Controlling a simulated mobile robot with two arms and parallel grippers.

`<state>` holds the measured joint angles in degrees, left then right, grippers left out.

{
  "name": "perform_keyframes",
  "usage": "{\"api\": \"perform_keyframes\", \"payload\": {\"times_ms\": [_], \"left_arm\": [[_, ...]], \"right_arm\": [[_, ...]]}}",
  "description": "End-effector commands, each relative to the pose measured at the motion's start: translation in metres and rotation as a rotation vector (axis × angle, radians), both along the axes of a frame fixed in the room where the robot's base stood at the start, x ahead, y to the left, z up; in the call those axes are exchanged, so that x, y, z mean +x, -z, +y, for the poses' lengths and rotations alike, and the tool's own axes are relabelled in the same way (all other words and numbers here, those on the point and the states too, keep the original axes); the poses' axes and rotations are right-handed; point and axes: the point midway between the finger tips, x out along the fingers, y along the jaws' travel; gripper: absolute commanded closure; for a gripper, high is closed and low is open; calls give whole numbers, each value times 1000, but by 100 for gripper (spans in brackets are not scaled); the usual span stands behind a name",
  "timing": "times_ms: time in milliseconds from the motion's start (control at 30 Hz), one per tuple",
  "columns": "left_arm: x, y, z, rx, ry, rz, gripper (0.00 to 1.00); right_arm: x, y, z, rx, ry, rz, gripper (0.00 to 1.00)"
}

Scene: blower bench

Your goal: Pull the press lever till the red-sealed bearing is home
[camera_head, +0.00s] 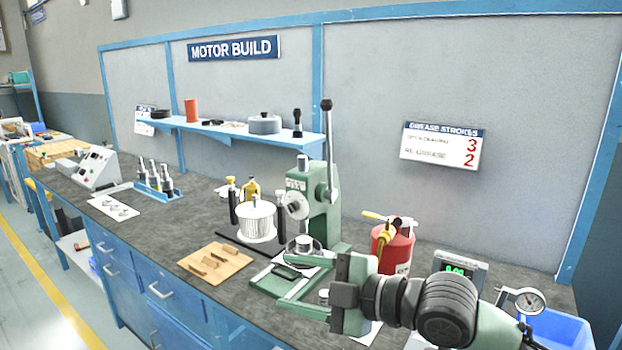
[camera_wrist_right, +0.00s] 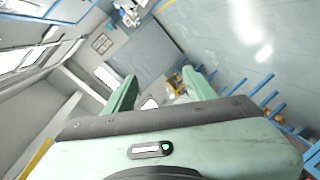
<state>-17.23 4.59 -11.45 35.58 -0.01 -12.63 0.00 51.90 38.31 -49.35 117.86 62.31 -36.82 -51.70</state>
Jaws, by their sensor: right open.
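The green press (camera_head: 322,205) stands on the bench. Its lever (camera_head: 329,145) points up, nearly vertical, with a black knob on top. A small round metal part (camera_head: 304,243) sits low at the press, under its head; I cannot make out a red seal or tell how deep any bearing sits. My right gripper (camera_head: 284,299) is in front of the press base, low and well below the lever knob, not touching the lever. In the right wrist view its green fingers (camera_wrist_right: 160,88) are apart with nothing between them. My left gripper is not in view.
A red canister (camera_head: 393,248) and a scale with a green display (camera_head: 459,268) stand right of the press. A white pot-like part (camera_head: 256,220) and a wooden board (camera_head: 215,262) are to its left. A blue shelf (camera_head: 235,132) hangs behind.

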Motion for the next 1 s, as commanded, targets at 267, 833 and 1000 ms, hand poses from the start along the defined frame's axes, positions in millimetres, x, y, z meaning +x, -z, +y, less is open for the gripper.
{"api": "perform_keyframes", "payload": {"times_ms": [267,833,1000], "left_arm": [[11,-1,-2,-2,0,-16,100],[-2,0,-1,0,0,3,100],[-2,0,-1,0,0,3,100]], "right_arm": [[-12,34,4,9,34,100,45],[-76,195,-52,103,493,685,45],[-124,264,-112,129,819,953,45]]}}
